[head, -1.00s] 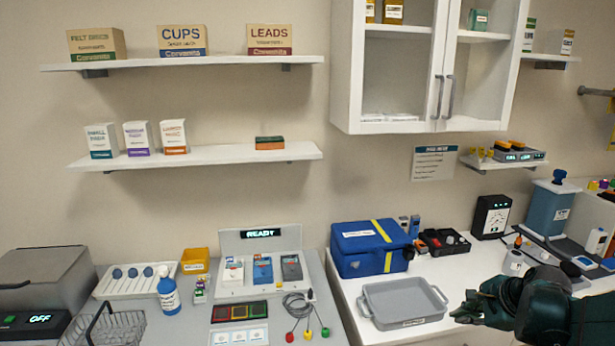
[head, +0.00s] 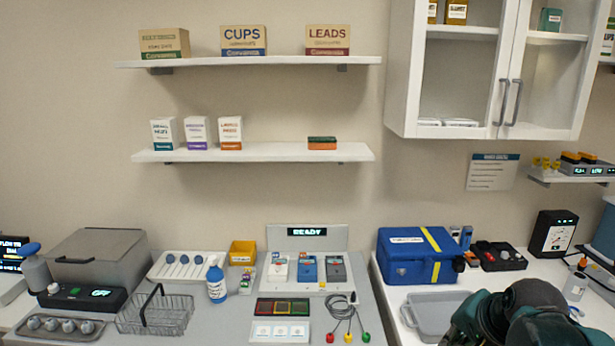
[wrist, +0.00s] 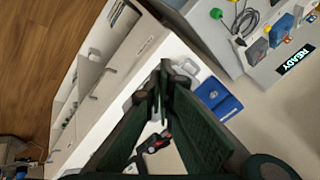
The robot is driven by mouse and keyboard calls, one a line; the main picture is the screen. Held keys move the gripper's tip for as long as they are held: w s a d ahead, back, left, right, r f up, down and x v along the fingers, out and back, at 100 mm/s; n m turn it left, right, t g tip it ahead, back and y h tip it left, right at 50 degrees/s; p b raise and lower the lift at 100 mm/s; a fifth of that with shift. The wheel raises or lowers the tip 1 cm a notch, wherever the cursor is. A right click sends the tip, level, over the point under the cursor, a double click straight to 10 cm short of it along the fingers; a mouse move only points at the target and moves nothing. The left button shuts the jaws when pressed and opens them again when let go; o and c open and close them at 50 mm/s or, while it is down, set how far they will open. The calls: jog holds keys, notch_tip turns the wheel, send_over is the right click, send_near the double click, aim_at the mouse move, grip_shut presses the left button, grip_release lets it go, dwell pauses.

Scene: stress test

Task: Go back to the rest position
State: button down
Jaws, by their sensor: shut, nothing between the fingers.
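My gripper (wrist: 163,95) is shut and empty in the wrist view, its dark green fingers together in front of the white counter. In the head view my dark green arm (head: 520,310) shows at the bottom right, in front of the right counter. The fingertips are not clearly visible there. The grey tray (head: 432,312) is partly hidden behind the arm.
A blue case (head: 405,272) with a yellow stripe stands behind the tray. The READY station (head: 310,262), a wire basket (head: 155,315) and a blue bottle (head: 216,284) stand on the left counter. Wall shelves (head: 250,62) and a white cabinet (head: 450,85) are above.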

jog(key=s+a+r+n, duration=0.2)
jog(key=s+a+n, duration=0.6)
jog(key=a+n, duration=0.2)
jog(key=shift+a+t, duration=0.4)
jog(key=shift+a, duration=0.15)
jog(key=shift+r, duration=0.1)
dwell(0.7)
